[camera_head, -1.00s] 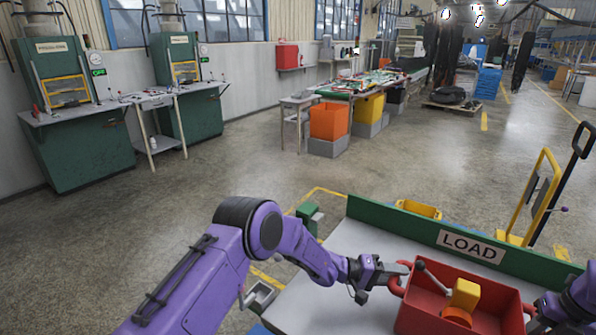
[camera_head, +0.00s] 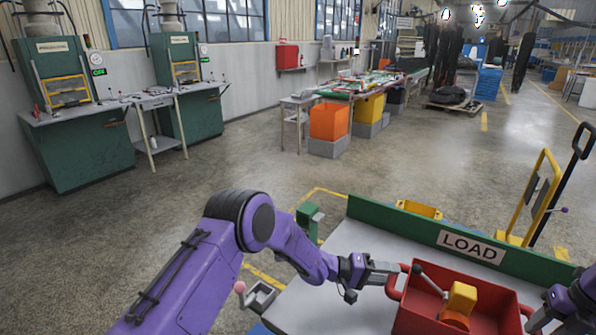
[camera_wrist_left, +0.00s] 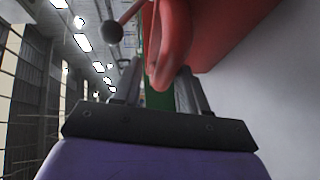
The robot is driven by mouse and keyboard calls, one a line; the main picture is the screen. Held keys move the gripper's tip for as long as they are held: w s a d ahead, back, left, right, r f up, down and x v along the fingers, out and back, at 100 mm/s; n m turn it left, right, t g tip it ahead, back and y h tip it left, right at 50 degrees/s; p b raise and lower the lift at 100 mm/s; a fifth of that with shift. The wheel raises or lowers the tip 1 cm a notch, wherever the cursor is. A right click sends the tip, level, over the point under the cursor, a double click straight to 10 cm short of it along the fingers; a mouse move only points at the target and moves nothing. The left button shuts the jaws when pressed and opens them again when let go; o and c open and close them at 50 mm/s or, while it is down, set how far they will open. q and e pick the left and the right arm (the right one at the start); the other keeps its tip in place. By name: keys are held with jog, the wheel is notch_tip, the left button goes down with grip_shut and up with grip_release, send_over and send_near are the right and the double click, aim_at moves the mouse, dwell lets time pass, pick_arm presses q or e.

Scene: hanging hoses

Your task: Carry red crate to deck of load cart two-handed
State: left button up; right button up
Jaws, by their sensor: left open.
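The red crate (camera_head: 420,311) rests on the grey deck (camera_head: 345,243) of the load cart, near its green LOAD board (camera_head: 425,229). A yellow block and an orange round piece are inside it. My left gripper (camera_head: 391,273) is open at the crate's left handle (camera_head: 393,287). In the left wrist view the red handle (camera_wrist_left: 172,45) shows between the two spread fingers (camera_wrist_left: 158,88). My right gripper (camera_head: 535,318) is at the crate's right handle (camera_head: 527,311), at the lower right; its fingers are too unclear to read.
A yellow-framed trolley (camera_head: 536,200) with a black handle stands behind the board at right. A yellow bin (camera_head: 418,209) shows beyond the board. Open floor (camera_head: 230,180) lies left of the cart. The deck's left part is clear.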

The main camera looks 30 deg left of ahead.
pick_arm(q)
jog(key=v, duration=0.4)
jog(key=shift+s+a, duration=0.1)
jog(key=shift+a, duration=0.05)
pick_arm(e)
jog(key=r, duration=0.2)
jog(key=d+r, duration=0.1)
jog(key=r, duration=0.1)
jog(key=shift+r, duration=0.1)
pick_arm(q)
jog(key=o, duration=0.6)
pick_arm(e)
jog(key=o, duration=0.6)
jog(key=shift+c, duration=0.2)
